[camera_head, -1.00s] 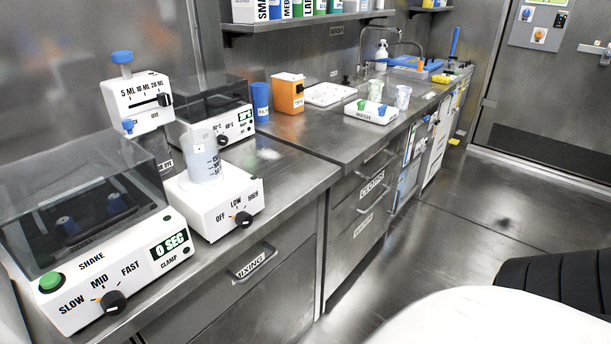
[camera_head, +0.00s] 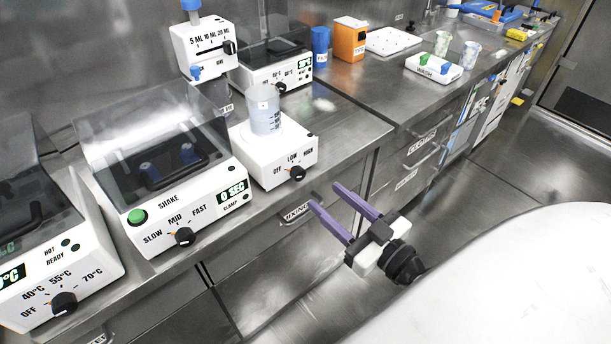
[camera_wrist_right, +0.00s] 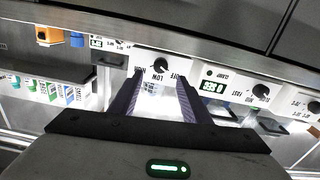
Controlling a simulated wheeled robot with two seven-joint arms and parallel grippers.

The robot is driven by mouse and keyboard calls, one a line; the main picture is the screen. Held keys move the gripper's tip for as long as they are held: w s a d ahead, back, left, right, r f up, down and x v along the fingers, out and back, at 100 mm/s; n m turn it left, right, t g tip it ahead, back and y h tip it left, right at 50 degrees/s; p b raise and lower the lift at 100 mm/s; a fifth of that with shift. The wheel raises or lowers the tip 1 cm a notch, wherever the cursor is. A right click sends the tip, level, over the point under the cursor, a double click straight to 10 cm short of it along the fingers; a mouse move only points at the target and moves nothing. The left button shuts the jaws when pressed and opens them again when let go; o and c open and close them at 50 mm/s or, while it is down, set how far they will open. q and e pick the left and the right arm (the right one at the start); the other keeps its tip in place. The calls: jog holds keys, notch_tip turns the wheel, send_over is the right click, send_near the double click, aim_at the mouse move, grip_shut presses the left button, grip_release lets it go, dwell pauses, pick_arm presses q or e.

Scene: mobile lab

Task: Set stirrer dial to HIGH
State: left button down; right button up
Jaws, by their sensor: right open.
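The stirrer (camera_head: 276,160) is a white box with a clear beaker (camera_head: 265,118) of bluish liquid on top. Its black dial (camera_head: 297,174) is on the front face, under the labels OFF, LOW and HIGH. A small orange mark shows at the dial's upper left; I cannot tell its exact setting. My right gripper (camera_head: 324,195) is open and empty, with purple fingers pointing toward the counter, in front of and right of the dial, apart from it. The upside-down right wrist view shows the dial (camera_wrist_right: 161,66) beyond the open fingers (camera_wrist_right: 160,77). My left gripper is not in view.
A shaker (camera_head: 165,175) with a clear lid stands left of the stirrer, and a heater (camera_head: 62,270) farther left. A dispenser (camera_head: 203,47) and another lidded device (camera_head: 275,72) stand behind. Drawer handles (camera_head: 300,211) stick out below the counter edge.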

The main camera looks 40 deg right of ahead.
aim_at(301, 176)
jog(key=w, duration=0.7)
jog(key=shift+a, duration=0.35)
jog(key=shift+w, duration=0.7)
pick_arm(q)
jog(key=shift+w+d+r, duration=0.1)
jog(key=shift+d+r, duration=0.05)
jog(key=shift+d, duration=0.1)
pick_arm(e)
jog(key=shift+c, duration=0.4)
jog(key=c, duration=1)
jog(key=shift+o, duration=0.2)
